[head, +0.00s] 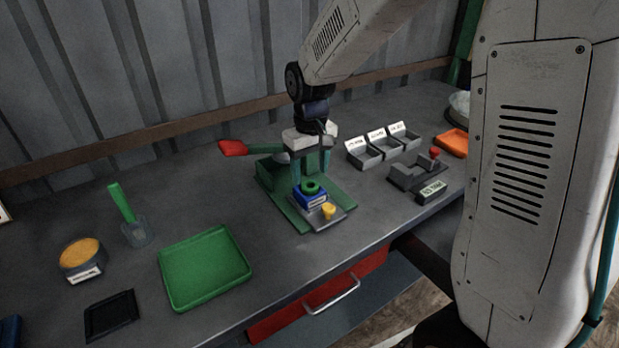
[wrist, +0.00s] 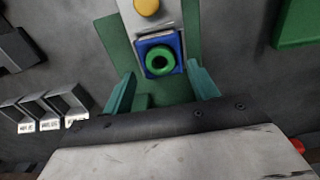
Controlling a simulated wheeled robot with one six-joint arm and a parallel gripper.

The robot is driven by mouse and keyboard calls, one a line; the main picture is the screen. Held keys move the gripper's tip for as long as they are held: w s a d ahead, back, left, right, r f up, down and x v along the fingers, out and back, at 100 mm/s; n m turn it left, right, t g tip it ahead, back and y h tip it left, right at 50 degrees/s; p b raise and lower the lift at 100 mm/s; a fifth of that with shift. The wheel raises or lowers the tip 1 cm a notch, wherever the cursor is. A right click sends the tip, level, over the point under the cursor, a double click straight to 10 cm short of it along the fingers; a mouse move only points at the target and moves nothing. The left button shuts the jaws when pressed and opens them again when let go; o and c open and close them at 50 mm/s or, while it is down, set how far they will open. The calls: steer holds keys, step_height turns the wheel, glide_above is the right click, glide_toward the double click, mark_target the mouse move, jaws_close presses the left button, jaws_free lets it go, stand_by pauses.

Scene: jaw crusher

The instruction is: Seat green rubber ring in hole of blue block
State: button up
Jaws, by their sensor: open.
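The green rubber ring (head: 310,187) lies on top of the blue block (head: 313,200). In the wrist view the ring (wrist: 160,61) is roughly centred on the blue block (wrist: 175,43), with a dark opening in its middle. I cannot tell how deep the ring sits in the hole. The block stands on a grey plate over a green base (head: 294,215). My gripper (wrist: 160,80) is open, its teal fingers apart and empty. In the head view my gripper (head: 311,174) is above and just behind the ring.
A yellow knob (head: 328,210) stands on the plate in front of the block. A red-ended lever (head: 233,148) sticks out left. A green tray (head: 204,268) lies front left, and labelled grey bins (head: 383,146) stand to the right. Bare bench lies between tray and base.

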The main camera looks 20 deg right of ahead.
mark_target(310, 185)
step_height(310, 185, up, 8)
steer(key=s+d+r+m, duration=0.1)
steer(key=s+r, duration=0.1)
steer(key=s, duration=1.2)
steer(key=s+d+r+m+t, duration=0.1)
steer(key=s+d+r, duration=0.1)
steer(key=s, duration=1.1)
steer(key=shift+s+r, duration=0.25)
steer(key=shift+s, duration=0.15)
